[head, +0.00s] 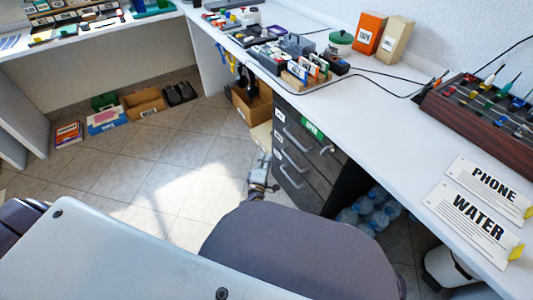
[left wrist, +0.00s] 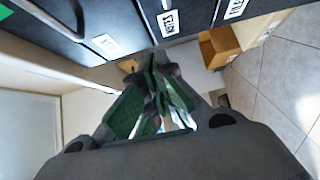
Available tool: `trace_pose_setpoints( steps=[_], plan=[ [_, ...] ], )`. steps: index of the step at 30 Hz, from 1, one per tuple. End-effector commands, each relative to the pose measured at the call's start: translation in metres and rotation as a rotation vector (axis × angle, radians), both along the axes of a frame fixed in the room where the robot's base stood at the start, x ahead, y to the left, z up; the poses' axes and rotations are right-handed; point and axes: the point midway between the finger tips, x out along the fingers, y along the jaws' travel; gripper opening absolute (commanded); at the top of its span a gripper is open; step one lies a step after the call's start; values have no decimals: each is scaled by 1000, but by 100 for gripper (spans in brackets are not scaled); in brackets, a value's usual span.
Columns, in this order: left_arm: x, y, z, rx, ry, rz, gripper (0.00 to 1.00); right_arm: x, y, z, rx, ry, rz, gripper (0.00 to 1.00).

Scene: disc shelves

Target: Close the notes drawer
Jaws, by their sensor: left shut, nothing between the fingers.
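A dark grey drawer cabinet (head: 305,165) stands under the right-hand desk, with several stacked fronts, bar handles and small white labels. A green tag (head: 312,130) is on the top front. No drawer clearly stands out from the others. The fronts also show along the top of the left wrist view (left wrist: 140,15). My left gripper (head: 264,160) is low beside the fronts, shut and empty. Its green-padded fingers (left wrist: 155,85) show close up in the left wrist view. My right gripper is not in view.
A cardboard box (head: 250,108) stands on the floor beyond the cabinet, near a cream panel (head: 262,137). Water bottles (head: 370,210) lie under the desk at right. The tiled floor (head: 150,165) left of the cabinet is clear. The desk edge overhangs the cabinet.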

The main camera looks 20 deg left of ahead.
Motion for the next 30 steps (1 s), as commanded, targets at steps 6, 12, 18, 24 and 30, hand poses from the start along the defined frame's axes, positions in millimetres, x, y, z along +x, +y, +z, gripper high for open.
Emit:
trace_pose_setpoints(
  steps=[6, 12, 18, 24, 30],
  plan=[
    [-10, -1, 0, 1, 0, 0, 0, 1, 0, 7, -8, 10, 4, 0],
    [-10, -1, 0, 1, 0, 1, 0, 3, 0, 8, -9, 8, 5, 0],
    [-10, -1, 0, 1, 0, 0, 0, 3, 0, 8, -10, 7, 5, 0],
    [-10, -1, 0, 1, 0, 0, 0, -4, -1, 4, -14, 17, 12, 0],
    [-10, -2, -1, 43, 8, -3, 0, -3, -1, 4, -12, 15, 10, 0]
  ],
)
